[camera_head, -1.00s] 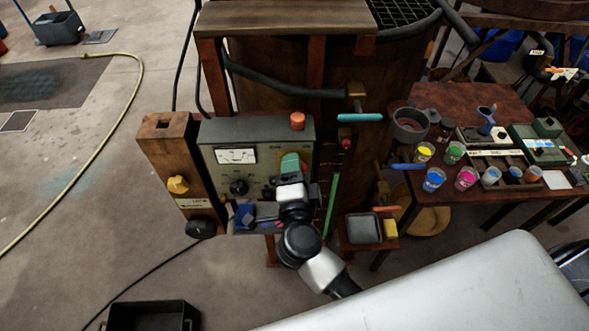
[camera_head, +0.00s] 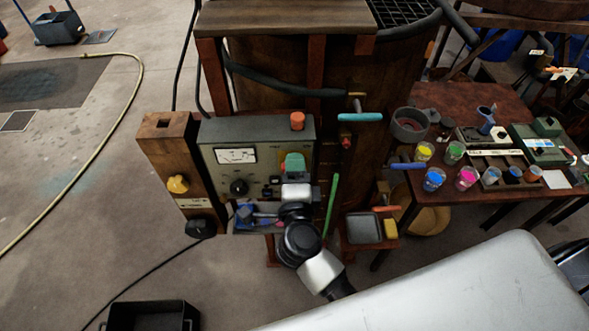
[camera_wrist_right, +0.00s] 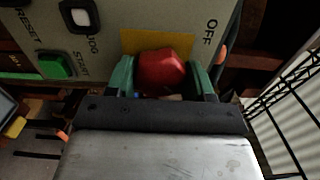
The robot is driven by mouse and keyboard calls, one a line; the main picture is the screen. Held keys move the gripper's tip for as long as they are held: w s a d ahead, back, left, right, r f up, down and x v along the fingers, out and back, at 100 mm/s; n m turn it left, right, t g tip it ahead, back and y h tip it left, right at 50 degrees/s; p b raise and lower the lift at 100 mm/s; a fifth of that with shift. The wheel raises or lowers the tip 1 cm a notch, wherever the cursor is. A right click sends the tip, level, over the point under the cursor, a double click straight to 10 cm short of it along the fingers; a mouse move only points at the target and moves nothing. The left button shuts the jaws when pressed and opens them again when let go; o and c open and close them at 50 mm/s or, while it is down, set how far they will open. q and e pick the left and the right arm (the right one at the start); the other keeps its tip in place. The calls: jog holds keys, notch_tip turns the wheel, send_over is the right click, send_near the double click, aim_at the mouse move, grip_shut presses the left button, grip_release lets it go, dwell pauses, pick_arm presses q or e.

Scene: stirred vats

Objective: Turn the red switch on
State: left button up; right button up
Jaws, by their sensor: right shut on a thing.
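The red switch (camera_wrist_right: 162,72) is a red knob on a yellow plate (camera_wrist_right: 160,43) on the grey control panel. In the right wrist view it sits between the two green fingers of my right gripper (camera_wrist_right: 167,78), which is shut on it. The word OFF is printed to the right of the yellow plate. In the head view my right gripper (camera_head: 294,166) is at the right part of the panel (camera_head: 220,133) and hides the switch. Whether the switch points to on or off cannot be told. My left gripper is not in view.
A green START button (camera_wrist_right: 55,65) and a white button (camera_wrist_right: 80,16) are left of the switch. An orange lamp (camera_head: 297,121) tops the panel. A green rod (camera_head: 331,205) is close at the right. A table with paint cups (camera_head: 467,178) stands further right.

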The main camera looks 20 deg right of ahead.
jog(key=o, duration=0.9)
jog(key=b+v, duration=0.4)
jog(key=v, duration=0.7)
jog(key=shift+w+f, duration=0.1)
